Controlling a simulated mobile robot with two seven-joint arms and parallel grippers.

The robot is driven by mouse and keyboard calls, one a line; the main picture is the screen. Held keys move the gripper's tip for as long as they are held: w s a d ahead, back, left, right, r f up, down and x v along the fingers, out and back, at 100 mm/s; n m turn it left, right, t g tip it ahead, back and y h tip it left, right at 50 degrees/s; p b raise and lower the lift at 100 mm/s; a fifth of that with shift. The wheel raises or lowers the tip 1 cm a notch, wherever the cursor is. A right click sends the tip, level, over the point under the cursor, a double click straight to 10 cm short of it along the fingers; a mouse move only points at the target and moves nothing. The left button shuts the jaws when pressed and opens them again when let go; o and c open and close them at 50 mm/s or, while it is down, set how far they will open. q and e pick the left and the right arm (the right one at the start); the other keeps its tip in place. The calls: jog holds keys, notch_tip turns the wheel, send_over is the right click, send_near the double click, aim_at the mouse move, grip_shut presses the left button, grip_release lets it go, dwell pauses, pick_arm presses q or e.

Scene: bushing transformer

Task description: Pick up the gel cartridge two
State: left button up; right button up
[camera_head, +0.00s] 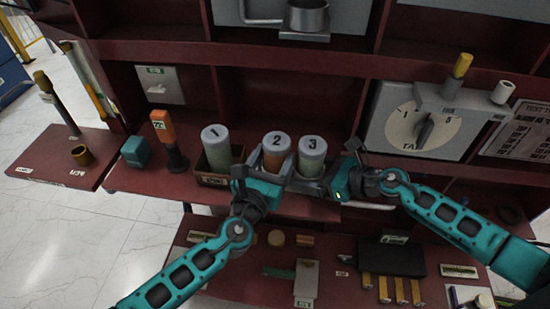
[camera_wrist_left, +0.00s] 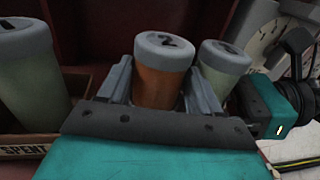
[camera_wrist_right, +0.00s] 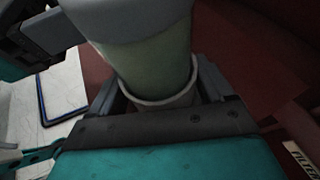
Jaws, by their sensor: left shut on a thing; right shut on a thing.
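Gel cartridge two (camera_head: 276,153) has a grey cap marked 2 and an orange body. My left gripper (camera_head: 270,172) is shut on it, with one finger on each side of the orange body in the left wrist view (camera_wrist_left: 160,88). Cartridge three (camera_head: 312,157) has a grey cap and a pale green body, and stands just to the right of cartridge two. My right gripper (camera_wrist_right: 160,88) is shut around its lower part, where a pale round rim (camera_wrist_right: 165,101) encircles the body. I cannot tell whether the fingers press on the rim or the cartridge. Cartridge two's bottom is hidden.
Cartridge one (camera_head: 217,146) stands in a brown box labelled SPENT (camera_wrist_left: 22,151) at left. An orange-topped tool (camera_head: 164,129) and a teal block (camera_head: 135,151) are further left. A grey dial panel (camera_head: 424,120) is at right. A lower shelf holds small parts.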

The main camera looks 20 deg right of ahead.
pick_arm(q)
jog(key=shift+r, duration=0.1)
notch_tip(320, 180, up, 18)
dwell(0.5)
pick_arm(e)
jog(key=o, duration=1)
